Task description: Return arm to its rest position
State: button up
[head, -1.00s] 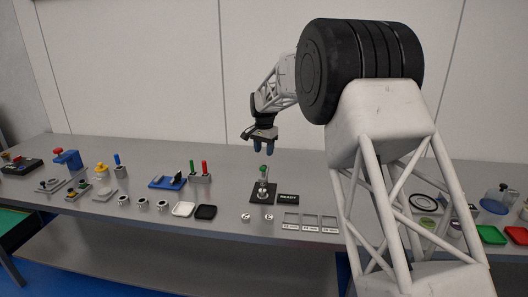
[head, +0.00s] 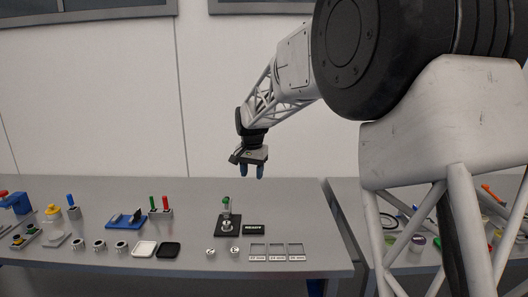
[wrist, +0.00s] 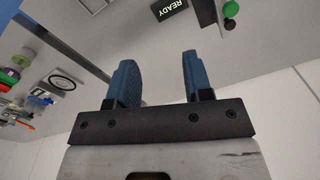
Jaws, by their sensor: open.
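My gripper (head: 252,172) hangs in the air above the back part of the grey table in the head view, with its blue fingertips pointing down. In the wrist view my gripper (wrist: 155,80) shows its two blue fingers spread apart with nothing between them. The small stand with the green knob (head: 227,204) on a black base stands on the table below and left of the gripper, clear of it.
The black READY plate (head: 254,229) lies beside the stand.

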jog(key=s+d+r+n, duration=0.1)
jog(key=s+d+r, duration=0.1)
jog(key=s+d, duration=0.45)
jog(key=s+d+r+t, duration=0.1)
jog(key=s+d+r, duration=0.15)
jog(key=s, duration=0.75)
jog(key=s+d+r+n, duration=0.1)
jog(key=s+d, duration=0.5)
jog(key=s, duration=0.2)
jog(key=s+d+f, duration=0.2)
jog(key=s, duration=0.7)
jog(key=s+d+f+n, duration=0.1)
jog(key=s+d+f, duration=0.2)
jog(key=s, duration=0.6)
jog(key=s+d+f+t, duration=0.1)
jog(key=s+d+f, duration=0.1)
jog(key=s, duration=0.7)
jog(key=shift+d+f, duration=0.15)
jog(key=shift+d, duration=0.15)
